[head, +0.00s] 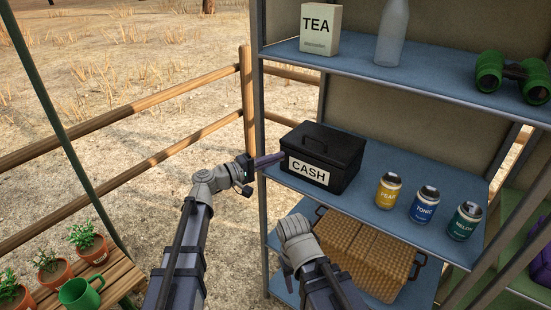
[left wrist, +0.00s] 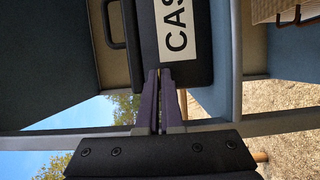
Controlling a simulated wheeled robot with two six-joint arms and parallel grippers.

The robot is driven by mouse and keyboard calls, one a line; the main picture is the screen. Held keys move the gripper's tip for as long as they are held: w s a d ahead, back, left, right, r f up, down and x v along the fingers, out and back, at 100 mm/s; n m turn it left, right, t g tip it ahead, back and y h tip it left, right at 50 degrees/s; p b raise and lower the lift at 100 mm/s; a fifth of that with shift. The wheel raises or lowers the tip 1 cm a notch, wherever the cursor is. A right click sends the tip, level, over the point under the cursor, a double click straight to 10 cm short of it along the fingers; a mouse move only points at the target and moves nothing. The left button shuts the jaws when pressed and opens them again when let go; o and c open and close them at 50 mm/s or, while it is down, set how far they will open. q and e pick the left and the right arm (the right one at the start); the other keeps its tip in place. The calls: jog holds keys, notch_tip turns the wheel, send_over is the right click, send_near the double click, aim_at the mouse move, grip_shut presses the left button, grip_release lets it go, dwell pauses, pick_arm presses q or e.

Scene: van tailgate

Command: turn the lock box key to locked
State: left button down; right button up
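The lock box is the black box marked CASH (head: 326,155), with a handle on its lid, at the left end of the middle shelf. It also fills the upper middle of the left wrist view (left wrist: 203,72). My left gripper (head: 283,157) reaches the box's left end, its purple fingertips at or very near it. In the left wrist view the fingers (left wrist: 159,74) lie nearly together, with a narrow gap. I cannot make out the key; whether it is between the fingertips is hidden.
Yellow (head: 389,190), blue (head: 424,204) and green (head: 465,221) cans stand right of the box on the shelf (head: 384,160). A wicker basket (head: 365,252) sits below. A shelf post (head: 258,100) rises close by my left gripper. Potted plants stand at lower left.

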pick_arm(q)
jog(key=m+p, duration=0.1)
jog(key=m, duration=0.1)
jog(key=m+y+p, duration=0.1)
jog(key=p, duration=0.1)
jog(key=shift+s+r+m+g+y+p, duration=0.1)
jog(key=shift+r+m+g+y+p, duration=0.2)
jog(key=shift+m+g, duration=0.1)
jog(key=shift+s+d+m+t+y+p, duration=0.1)
jog(key=shift+m+t+y+p, duration=0.2)
jog(key=shift+m+y+p, duration=0.95)
jog(key=shift+s+d+m+t+y+p, duration=0.1)
jog(key=shift+m+t+y+p, duration=0.35)
jog(key=shift+m, duration=1.35)
jog(key=shift+d+m+t+y+p, duration=0.15)
jog(key=shift+m+y+p, duration=0.75)
jog(key=shift+m, duration=0.65)
jog(key=shift+a, duration=0.1)
jog(key=c, duration=1.1)
grip_release()
jog(key=shift+w+y, duration=0.1)
jog(key=shift+y, duration=0.2)
